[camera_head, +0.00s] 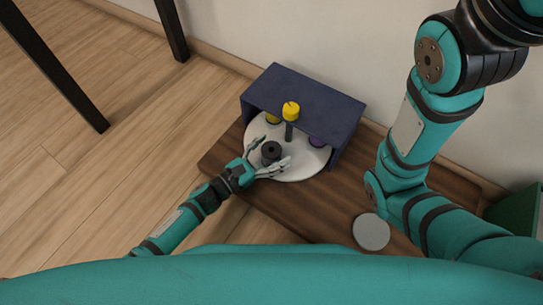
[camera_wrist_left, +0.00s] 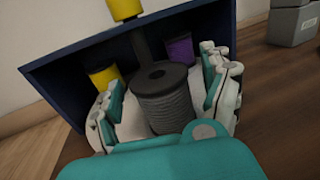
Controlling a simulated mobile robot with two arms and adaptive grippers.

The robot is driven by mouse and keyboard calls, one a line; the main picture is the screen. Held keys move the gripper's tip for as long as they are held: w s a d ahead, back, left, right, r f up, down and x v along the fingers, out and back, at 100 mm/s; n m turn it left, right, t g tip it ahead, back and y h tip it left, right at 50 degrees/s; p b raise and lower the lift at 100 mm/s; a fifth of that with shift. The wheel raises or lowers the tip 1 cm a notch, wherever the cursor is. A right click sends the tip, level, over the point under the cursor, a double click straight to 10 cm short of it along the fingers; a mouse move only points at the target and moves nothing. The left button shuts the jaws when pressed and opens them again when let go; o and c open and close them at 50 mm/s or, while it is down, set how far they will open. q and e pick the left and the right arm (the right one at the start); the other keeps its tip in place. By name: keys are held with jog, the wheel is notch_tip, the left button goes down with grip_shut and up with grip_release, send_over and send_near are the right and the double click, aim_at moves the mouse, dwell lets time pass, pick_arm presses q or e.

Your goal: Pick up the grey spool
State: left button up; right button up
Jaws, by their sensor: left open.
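The grey spool (camera_head: 271,151) stands upright near the front of a round white disc (camera_head: 298,171). In the left wrist view the grey spool (camera_wrist_left: 163,98) has a dark top flange and grey cord wound on it. My left gripper (camera_head: 270,157) is open, with one finger on each side of the spool. In the left wrist view its fingers (camera_wrist_left: 165,100) flank the spool, and a gap shows on the right side. Contact on the left side is hard to tell. The spool's lower end is hidden by my gripper. My right gripper is not in view.
A dark blue open-fronted box (camera_head: 306,92) covers the back of the disc. A yellow spool (camera_head: 291,110) sits high on a dark post (camera_head: 289,131). Another yellow spool (camera_wrist_left: 104,76) and a purple spool (camera_wrist_left: 180,49) stand behind. A grey round disc (camera_head: 371,232) lies on the wooden table (camera_head: 300,213).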

pick_arm(q)
jog(key=c, duration=1.3)
jog(key=shift+r, duration=0.2)
